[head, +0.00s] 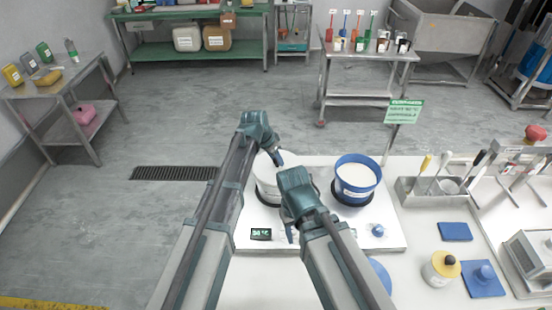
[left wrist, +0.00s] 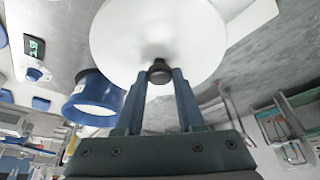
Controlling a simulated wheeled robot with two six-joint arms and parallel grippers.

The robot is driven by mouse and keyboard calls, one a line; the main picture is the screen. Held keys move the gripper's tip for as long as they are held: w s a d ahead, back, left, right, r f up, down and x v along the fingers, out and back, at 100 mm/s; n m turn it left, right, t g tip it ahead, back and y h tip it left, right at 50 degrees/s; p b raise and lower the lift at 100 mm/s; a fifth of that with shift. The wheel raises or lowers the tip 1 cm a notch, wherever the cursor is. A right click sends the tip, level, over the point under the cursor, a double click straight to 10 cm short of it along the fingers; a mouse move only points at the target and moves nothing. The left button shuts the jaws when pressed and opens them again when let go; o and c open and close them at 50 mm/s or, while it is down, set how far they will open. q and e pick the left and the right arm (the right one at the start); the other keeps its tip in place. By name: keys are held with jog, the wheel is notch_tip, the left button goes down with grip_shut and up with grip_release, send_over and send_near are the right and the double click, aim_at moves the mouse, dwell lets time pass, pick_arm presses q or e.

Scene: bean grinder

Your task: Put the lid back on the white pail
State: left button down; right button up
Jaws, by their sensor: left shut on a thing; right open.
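The white pail (head: 267,190) stands on the white board on the bench, partly hidden behind my right arm. My left gripper (head: 279,158) is above the pail's far side in the head view. In the left wrist view my left gripper (left wrist: 159,80) is shut on the dark knob of the round white lid (left wrist: 150,35). The lid hides the pail there, and I cannot tell whether the lid touches the pail's rim. My right gripper (head: 289,232) is open and empty in front of the white pail, above the board.
A blue pail (head: 349,193) with pale contents stands right of the white pail; it also shows in the left wrist view (left wrist: 96,98). A small display (head: 261,234) and a blue knob (head: 378,230) are at the board's front. A tool caddy (head: 421,198) stands to the right.

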dwell(0.3)
pick_arm(q)
grip_release()
dwell(0.4)
jog(key=shift+r+p, duration=3.5)
jog(key=shift+p, duration=0.05)
